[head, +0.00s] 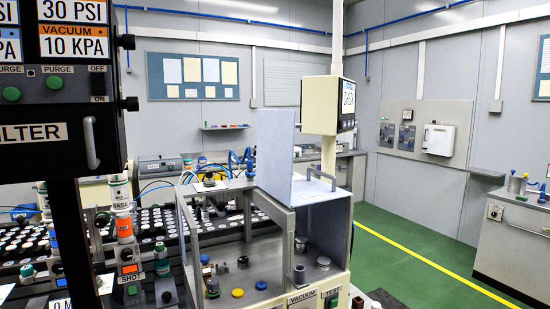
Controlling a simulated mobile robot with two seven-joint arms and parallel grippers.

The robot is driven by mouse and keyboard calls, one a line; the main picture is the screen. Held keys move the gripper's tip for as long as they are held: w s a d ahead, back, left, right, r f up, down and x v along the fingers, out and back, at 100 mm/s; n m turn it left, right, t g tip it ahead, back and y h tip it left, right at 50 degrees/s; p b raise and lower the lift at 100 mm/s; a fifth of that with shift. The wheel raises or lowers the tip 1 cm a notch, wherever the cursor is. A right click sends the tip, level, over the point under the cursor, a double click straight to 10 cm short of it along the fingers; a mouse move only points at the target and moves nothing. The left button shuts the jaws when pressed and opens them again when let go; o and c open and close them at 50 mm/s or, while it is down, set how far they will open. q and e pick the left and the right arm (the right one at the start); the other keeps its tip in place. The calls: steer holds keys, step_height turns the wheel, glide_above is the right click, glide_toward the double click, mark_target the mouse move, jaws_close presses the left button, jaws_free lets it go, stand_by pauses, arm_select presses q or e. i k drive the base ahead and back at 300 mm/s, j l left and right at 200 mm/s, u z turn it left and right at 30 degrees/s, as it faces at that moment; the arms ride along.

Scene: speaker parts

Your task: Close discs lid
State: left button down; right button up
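A bench enclosure (285,225) with a frame and see-through sides stands at the middle front. A pale grey-blue panel (275,150) stands upright at its top, apparently a raised lid. Another pale panel (322,197) with a curved handle (321,178) lies to its right, over the right part of the enclosure. I cannot tell for sure which panel is the discs lid. Inside lie a yellow disc (237,293), a blue disc (261,285) and several small metal and dark parts. Neither of my grippers is in view.
A black control panel (70,110) with gauge labels and buttons blocks the left foreground. Behind are trays of white-topped parts (150,225). A white pole with a display box (330,105) rises behind the enclosure. Green floor (410,245) with a yellow line is clear at right, before another bench (515,240).

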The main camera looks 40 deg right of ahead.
mark_target(276, 129)
steer(key=k+l, duration=0.1)
steer(key=l, duration=2.55)
